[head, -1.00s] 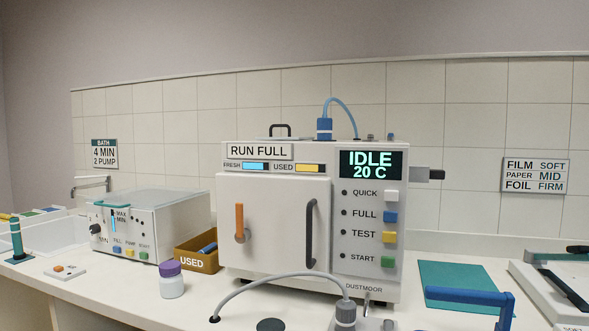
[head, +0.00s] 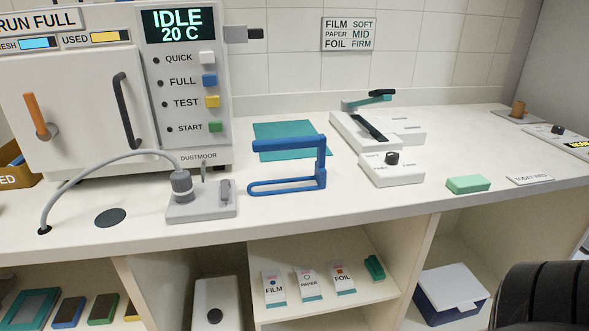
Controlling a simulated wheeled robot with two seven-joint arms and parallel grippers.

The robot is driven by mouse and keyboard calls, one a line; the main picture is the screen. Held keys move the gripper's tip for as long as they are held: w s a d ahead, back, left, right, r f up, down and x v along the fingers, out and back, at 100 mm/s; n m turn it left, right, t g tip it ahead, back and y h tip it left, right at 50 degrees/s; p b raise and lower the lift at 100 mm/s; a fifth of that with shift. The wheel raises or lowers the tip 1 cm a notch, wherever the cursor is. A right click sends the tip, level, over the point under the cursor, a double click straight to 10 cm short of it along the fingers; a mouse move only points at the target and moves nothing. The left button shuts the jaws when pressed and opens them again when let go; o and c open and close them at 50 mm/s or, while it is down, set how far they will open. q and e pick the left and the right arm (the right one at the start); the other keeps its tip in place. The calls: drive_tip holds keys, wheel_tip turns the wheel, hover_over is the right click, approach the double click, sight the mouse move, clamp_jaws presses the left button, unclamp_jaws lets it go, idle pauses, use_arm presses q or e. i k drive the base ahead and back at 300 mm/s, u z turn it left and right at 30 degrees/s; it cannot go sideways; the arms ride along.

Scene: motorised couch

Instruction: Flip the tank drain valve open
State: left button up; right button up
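The white autoclave (head: 60,105) stands at the left, cut off by the picture edge. Its display (head: 178,26) reads IDLE 20 C. A small grey lever (head: 204,170) sits low at its front right, below the DUSTMOOR label, pointing roughly upright. A grey fitting with a dark end (head: 243,34) sticks out of its right side. No label names either as the drain valve, so I cannot tell which it is. The door has an orange handle (head: 38,118) and a dark bar handle (head: 128,110). Neither of my grippers is in view.
A grey base with a hose connector (head: 181,184) stands before the autoclave; its hose arches left to the counter. A blue frame (head: 290,148), teal mat (head: 270,128) and white sealer (head: 362,134) stand to the right. Shelves with pouch boxes (head: 309,286) are below.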

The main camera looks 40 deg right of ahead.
sight(226, 185)
drive_tip(key=z, duration=1.95)
drive_tip(key=i, duration=0.55)
drive_tip(key=u, duration=1.55)
